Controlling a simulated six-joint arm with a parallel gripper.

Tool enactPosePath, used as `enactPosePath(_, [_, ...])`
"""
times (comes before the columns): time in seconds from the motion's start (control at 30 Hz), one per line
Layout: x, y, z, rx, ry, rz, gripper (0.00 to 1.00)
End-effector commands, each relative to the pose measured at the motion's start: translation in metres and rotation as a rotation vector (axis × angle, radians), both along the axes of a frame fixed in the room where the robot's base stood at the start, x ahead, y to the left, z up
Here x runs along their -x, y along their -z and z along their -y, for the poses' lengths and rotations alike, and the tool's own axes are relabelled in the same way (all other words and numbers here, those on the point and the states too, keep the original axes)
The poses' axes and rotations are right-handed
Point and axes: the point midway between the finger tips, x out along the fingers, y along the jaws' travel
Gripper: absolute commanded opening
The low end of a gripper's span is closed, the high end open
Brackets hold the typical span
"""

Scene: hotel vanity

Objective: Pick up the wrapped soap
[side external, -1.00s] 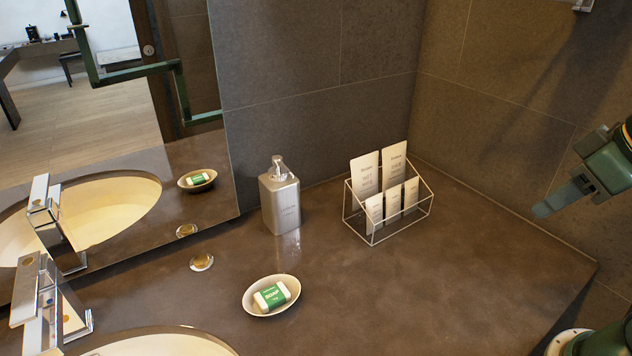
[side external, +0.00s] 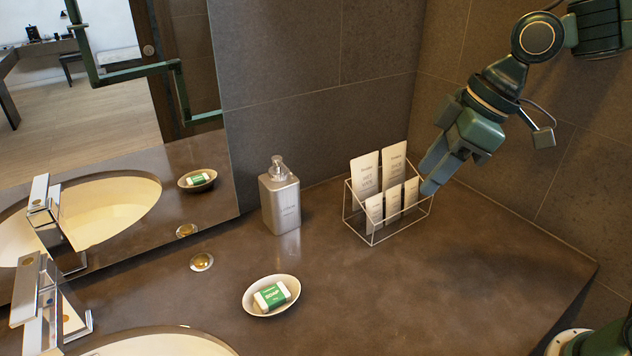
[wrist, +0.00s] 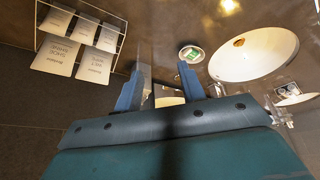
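The wrapped soap (side external: 271,296) is a small white bar with a green band. It lies in an oval cream dish (side external: 248,303) on the counter, in front of the dispenser. In the wrist view the soap (wrist: 193,55) shows small, beyond the fingertips, in its dish (wrist: 183,50). My gripper (side external: 430,185) is above the counter at the right, by the right end of the wire rack and well away from the soap. In the wrist view my gripper's two fingers (wrist: 162,78) stand apart with the soap far beyond them.
A wire rack (side external: 372,243) with several sachets stands near the back wall. A silver pump dispenser (side external: 281,205) stands left of it. A small round dish (side external: 202,262) and a basin (side external: 160,345) with a chrome faucet are at left. The counter's right front is clear.

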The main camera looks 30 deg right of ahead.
Motion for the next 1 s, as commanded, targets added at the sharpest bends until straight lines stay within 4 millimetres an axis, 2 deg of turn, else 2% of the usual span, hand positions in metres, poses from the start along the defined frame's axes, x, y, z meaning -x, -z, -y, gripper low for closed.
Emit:
enactPosePath(0.2, [-0.038,0.019,-0.036,-0.012,-0.218,-0.012,0.4])
enactPosePath(0.53, [-0.083,0.06,-0.091,-0.056,-0.533,-0.01,0.4])
enactPosePath(0.8, [-0.104,0.096,-0.129,-0.103,-0.74,0.001,0.4])
enactPosePath(1.0, [-0.108,0.107,-0.14,-0.119,-0.8,0.007,0.4])
